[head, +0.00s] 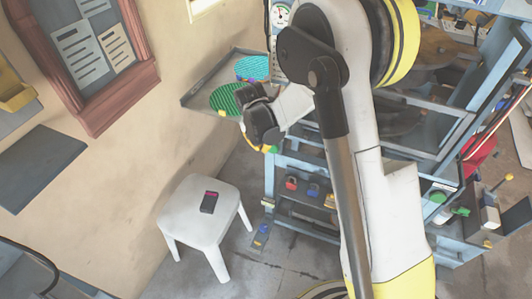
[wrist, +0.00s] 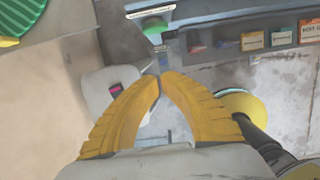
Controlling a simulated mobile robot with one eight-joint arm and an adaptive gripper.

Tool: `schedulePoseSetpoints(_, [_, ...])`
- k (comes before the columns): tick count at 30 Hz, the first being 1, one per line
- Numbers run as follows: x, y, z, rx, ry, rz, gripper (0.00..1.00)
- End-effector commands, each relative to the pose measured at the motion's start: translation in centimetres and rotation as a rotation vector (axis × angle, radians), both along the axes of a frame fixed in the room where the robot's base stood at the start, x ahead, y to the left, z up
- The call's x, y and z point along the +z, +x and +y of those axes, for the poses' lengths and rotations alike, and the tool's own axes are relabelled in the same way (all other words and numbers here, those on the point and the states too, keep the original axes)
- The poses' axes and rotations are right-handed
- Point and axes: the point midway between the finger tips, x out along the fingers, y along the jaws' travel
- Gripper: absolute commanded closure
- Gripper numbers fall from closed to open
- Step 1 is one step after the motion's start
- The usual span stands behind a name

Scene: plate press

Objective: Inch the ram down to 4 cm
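The blue-grey press frame (head: 455,140) stands at the right, much of it hidden behind my arm. I cannot pick out the ram or read its height. A round dial gauge (head: 282,15) shows at the top, too small to read.
A white stool (head: 199,219) with a dark phone-like object (head: 209,202) stands on the floor at left. A grey tray (head: 200,94) bears green and teal striped discs. A small blue and yellow item (head: 261,236) is on the floor. Coloured boxes (wrist: 280,38) line a shelf.

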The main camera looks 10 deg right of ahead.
Motion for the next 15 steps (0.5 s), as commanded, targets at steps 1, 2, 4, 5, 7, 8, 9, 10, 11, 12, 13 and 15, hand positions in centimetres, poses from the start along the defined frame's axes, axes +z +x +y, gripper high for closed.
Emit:
schedulePoseSetpoints(1, [0.0,0.0,0.0,0.000,0.000,0.000,1.00])
schedulePoseSetpoints(2, [0.0,0.0,0.0,-0.001,0.000,0.000,1.00])
schedulePoseSetpoints(4, [-0.1,0.0,0.0,-0.001,0.000,0.000,1.00])
schedulePoseSetpoints(5, [-0.2,0.0,0.0,-0.001,0.000,0.000,1.00])
schedulePoseSetpoints(7, [-0.8,0.1,-0.1,-0.002,0.000,0.000,1.00])
schedulePoseSetpoints(8, [-1.2,0.2,-0.2,-0.002,0.000,0.000,1.00])
schedulePoseSetpoints(9, [-1.7,0.3,-0.2,-0.002,0.000,0.000,1.00])
schedulePoseSetpoints(10, [-2.3,0.4,-0.3,-0.002,0.000,0.000,1.00])
schedulePoseSetpoints(11, [-2.8,0.5,-0.4,-0.002,0.001,-0.001,1.00])
schedulePoseSetpoints(12, [-3.6,0.7,-0.5,-0.002,0.001,-0.001,1.00])
schedulePoseSetpoints(13, [-4.3,0.8,-0.6,-0.002,0.001,-0.001,1.00])
schedulePoseSetpoints(15, [-5.8,1.1,-0.8,-0.002,0.001,-0.001,1.00])
